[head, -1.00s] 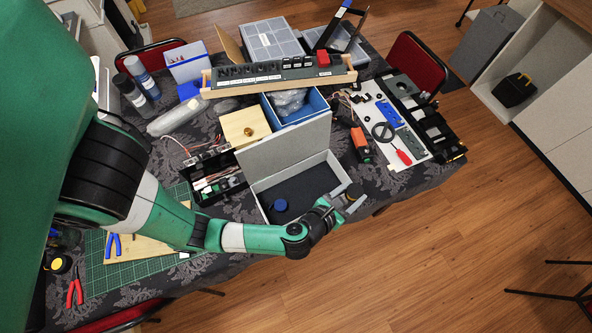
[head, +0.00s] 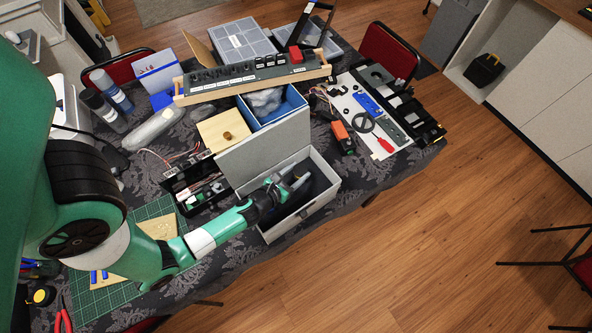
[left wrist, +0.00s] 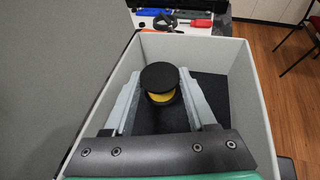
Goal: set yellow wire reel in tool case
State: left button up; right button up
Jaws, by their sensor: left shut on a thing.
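The tool case (head: 309,209) is an open light-grey box with a dark floor, and its lid (head: 262,148) stands up behind it. My left gripper (head: 292,186) reaches down inside the case. In the left wrist view the gripper (left wrist: 162,97) is shut on the yellow wire reel (left wrist: 160,79), which has black flanges and a yellow winding. The reel is upright between the fingers, within the case walls (left wrist: 241,84). I cannot tell whether it touches the floor. In the head view the reel is hidden by my gripper. My right gripper is not in view.
A wooden box (head: 223,130) and a blue bin (head: 272,107) stand behind the lid. A black tray of small parts (head: 195,185) is left of the case. A red screwdriver (head: 384,145) lies on a white panel to the right. The case sits near the table's front edge.

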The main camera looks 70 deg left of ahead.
aim_at(295, 177)
pick_arm(q)
notch_tip(295, 177, down, 4)
jog(key=b, duration=0.3)
jog(key=shift+s+a, duration=0.15)
jog(key=shift+r, duration=0.2)
jog(key=shift+f, duration=0.15)
jog(key=o, duration=1.4)
jog(key=shift+s+r, duration=0.2)
jog(key=v, duration=0.7)
jog(key=shift+b, duration=0.3)
